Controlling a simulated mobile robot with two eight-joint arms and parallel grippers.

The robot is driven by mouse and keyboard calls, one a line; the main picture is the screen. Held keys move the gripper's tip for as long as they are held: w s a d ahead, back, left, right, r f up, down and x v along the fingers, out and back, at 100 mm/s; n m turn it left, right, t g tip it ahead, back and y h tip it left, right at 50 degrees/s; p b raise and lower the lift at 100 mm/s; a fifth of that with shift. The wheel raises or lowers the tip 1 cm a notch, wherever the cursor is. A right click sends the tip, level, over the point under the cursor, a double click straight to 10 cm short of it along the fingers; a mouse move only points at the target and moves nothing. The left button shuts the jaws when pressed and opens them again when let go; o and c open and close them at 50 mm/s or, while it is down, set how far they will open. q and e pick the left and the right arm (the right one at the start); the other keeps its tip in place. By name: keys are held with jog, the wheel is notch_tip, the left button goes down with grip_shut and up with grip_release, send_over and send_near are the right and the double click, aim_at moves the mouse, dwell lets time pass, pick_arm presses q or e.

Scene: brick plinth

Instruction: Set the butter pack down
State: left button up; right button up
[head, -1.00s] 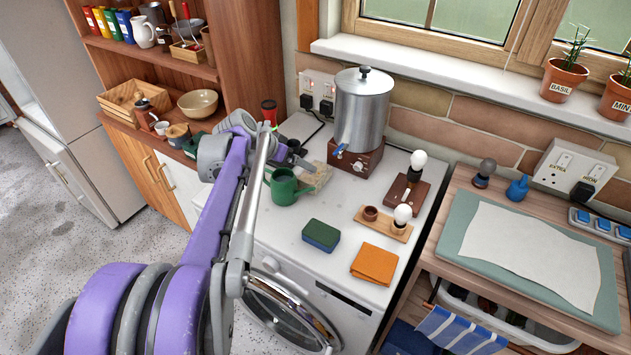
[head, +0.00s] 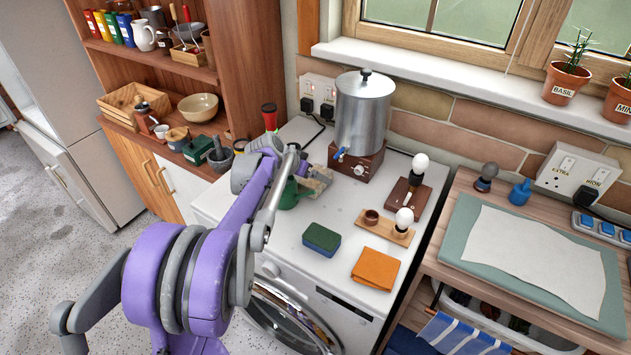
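A pale beige, block-like thing (head: 320,181) lies on the white worktop in front of the metal urn. It may be the butter pack, but it is small and partly covered, so I cannot be sure. My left gripper (head: 306,170) is at its left rear side, low over the worktop. The fingers are small and partly hidden by my arm, so I cannot tell whether they are open or hold anything. My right gripper is not in view.
The urn (head: 362,115) stands just behind. A green can (head: 287,197) is half hidden by my arm. Bare worktop lies between the beige thing and the sponge.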

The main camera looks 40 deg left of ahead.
pick_arm(q)
jog(key=shift+r, duration=0.1)
grip_shut()
dwell(0.3)
